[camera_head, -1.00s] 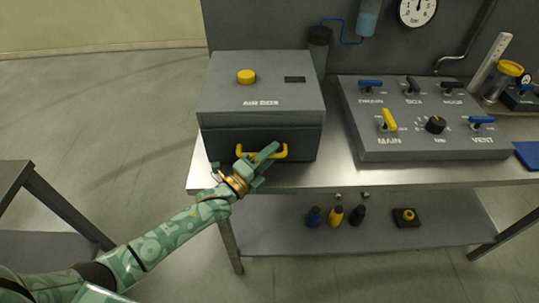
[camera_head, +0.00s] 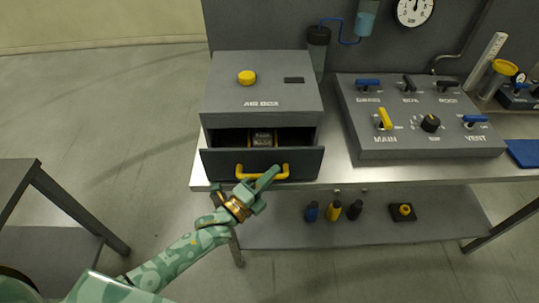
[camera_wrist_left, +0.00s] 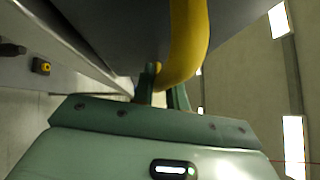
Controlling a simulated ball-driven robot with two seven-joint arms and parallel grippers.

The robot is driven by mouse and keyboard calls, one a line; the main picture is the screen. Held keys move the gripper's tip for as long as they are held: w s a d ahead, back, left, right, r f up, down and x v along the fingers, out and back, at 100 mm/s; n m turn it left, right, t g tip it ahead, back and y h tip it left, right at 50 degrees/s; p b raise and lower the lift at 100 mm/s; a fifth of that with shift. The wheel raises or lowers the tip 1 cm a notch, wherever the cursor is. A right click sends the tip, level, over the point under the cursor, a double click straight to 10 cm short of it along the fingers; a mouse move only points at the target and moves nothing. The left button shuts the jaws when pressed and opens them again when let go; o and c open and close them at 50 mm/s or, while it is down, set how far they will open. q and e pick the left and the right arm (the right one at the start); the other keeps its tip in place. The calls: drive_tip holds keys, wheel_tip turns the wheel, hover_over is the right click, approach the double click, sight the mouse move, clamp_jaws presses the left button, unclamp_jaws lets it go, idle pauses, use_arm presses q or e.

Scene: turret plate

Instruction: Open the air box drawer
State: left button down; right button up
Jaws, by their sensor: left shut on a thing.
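The grey air box (camera_head: 262,83) stands on the left end of the bench, with a yellow button on its lid. Its drawer (camera_head: 304,163) is pulled partly out, and a dark, yellowish object shows inside. A yellow bar handle (camera_head: 283,175) runs across the drawer front. My left gripper (camera_head: 262,181) is shut on the handle near its middle. The left wrist view shows the yellow handle (camera_wrist_left: 187,45) between the green fingers (camera_wrist_left: 162,92). My right gripper is in neither view.
The control panel (camera_head: 430,153) with switches and a knob stands right of the box. Several small bottles (camera_head: 334,211) and a yellow button unit (camera_head: 404,211) sit on the lower shelf. The floor left of the bench is clear up to a dark table (camera_head: 22,185).

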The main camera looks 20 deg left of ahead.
use_arm(q)
drive_tip(key=s+d+p, duration=0.2)
drive_tip(key=s+d, duration=0.1)
drive_tip(key=s, duration=0.9)
drive_tip(key=shift+s+d, duration=0.2)
drive_tip(key=shift+d, duration=0.05)
drive_tip(key=shift+f, duration=0.1)
drive_tip(key=c, duration=1.4)
unclamp_jaws()
drive_tip(key=b+v, duration=0.1)
drive_tip(key=v, duration=1.5)
drive_tip(key=shift+a, duration=0.15)
